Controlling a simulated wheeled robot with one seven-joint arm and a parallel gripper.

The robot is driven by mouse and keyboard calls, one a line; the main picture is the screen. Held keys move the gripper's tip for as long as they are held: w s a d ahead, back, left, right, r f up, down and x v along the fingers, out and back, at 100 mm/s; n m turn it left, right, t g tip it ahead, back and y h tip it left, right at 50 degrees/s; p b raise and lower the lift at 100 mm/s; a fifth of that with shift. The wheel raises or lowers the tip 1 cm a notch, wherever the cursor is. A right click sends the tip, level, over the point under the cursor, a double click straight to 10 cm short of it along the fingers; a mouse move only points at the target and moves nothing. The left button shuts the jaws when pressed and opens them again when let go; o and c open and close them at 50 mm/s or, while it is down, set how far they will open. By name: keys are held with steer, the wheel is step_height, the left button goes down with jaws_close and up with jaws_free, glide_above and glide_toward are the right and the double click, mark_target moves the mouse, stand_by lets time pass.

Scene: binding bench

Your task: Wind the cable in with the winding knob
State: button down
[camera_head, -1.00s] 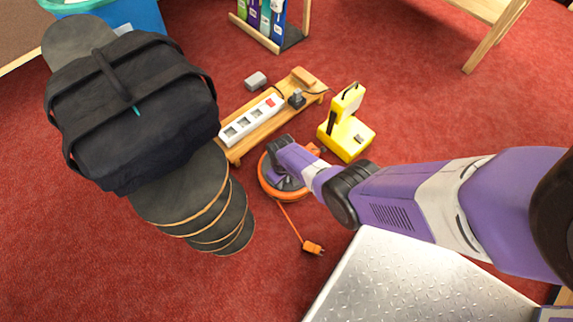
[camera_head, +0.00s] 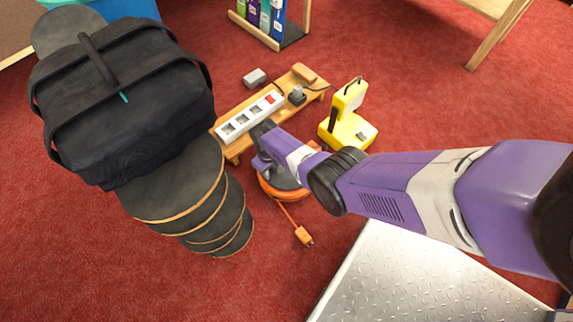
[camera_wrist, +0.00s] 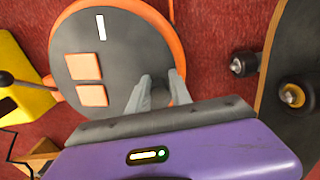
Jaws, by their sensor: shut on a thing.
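The cable reel (camera_head: 277,190) lies on the red carpet, partly hidden under my arm. In the wrist view the reel (camera_wrist: 108,42) shows a grey disc with an orange rim, two orange patches and a white mark. My gripper (camera_wrist: 157,88) is over the disc near its edge, shut on the winding knob (camera_wrist: 160,82), which is mostly hidden between the fingers. The orange cable (camera_head: 287,213) runs out from the reel's front, ending in an orange plug (camera_head: 304,236) on the carpet.
A wooden bench with a white power strip (camera_head: 250,115) stands behind the reel, and a yellow device (camera_head: 347,127) to its right. A black backpack (camera_head: 125,105) lies on stacked skateboards (camera_head: 215,215) at left. A metal plate (camera_head: 400,275) is front right. Carpet is free around the plug.

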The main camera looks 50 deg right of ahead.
steer(key=shift+w+d+f+b, duration=0.1)
steer(key=shift+w+d+b, duration=0.1)
steer(key=shift+w+b, duration=0.45)
steer(key=shift+w+d+f+b, duration=0.1)
steer(key=shift+w+d+b, duration=0.1)
steer(key=shift+w+b, duration=0.35)
steer(key=shift+w+d+r, duration=0.25)
steer(key=shift+w, duration=0.1)
steer(key=shift+c, duration=1)
jaws_free()
steer(key=shift+d, duration=0.15)
steer(key=shift+s, duration=0.1)
step_height(320, 180, up, 7)
steer(key=p, duration=0.6)
